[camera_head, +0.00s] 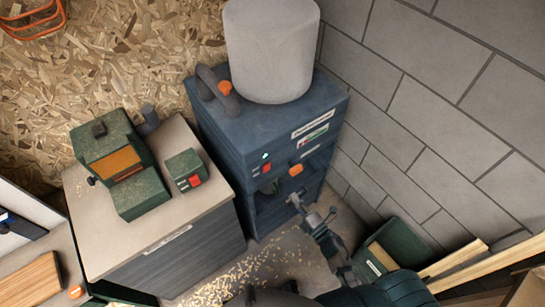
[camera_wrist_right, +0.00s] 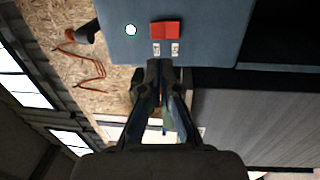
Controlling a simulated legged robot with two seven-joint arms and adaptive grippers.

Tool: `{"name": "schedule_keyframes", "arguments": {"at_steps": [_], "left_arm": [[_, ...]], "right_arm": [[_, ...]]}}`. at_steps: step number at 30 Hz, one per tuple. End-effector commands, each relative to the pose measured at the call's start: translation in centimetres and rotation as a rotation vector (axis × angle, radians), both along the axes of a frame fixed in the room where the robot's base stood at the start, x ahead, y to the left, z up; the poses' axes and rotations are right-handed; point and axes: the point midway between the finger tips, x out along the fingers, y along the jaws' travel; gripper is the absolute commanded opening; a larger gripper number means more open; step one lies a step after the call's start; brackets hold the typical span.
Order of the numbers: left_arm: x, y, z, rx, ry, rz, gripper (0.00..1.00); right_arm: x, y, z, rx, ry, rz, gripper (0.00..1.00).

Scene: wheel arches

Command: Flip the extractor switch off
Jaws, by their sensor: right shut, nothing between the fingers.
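The extractor (camera_head: 220,135) is a dark blue cabinet with a pale grey drum on top. Its red switch (camera_head: 265,168) is on the front, beside a lit green-white lamp (camera_head: 264,155). In the right wrist view, the red switch (camera_wrist_right: 164,29) has two small pale labels under it and the lit lamp (camera_wrist_right: 130,30) to its left. I cannot tell which way it is tipped. My right gripper (camera_head: 298,202) is in front of the cabinet, below and right of the switch. It is shut and empty, its tips (camera_wrist_right: 161,68) just below the labels in the wrist view. My left gripper is not in view.
An orange knob (camera_head: 296,170) sits right of the switch. A workbench (camera_head: 200,220) at left carries a green machine (camera_head: 105,155) and a small green box (camera_head: 186,168) with its own red switch. A green bin (camera_head: 400,245) and planks stand at right, against the block wall.

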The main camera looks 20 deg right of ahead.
Motion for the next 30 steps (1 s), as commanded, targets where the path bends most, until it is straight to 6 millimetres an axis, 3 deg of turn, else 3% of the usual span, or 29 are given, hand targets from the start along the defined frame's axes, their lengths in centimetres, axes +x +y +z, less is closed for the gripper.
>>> {"name": "schedule_keyframes", "arguments": {"at_steps": [14,30], "left_arm": [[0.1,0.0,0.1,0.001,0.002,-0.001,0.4],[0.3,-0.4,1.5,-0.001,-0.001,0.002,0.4]], "right_arm": [[1.0,0.2,0.3,-0.003,-0.007,0.003,0.0],[10.7,3.6,1.5,-0.001,-0.006,0.003,0.0]]}}
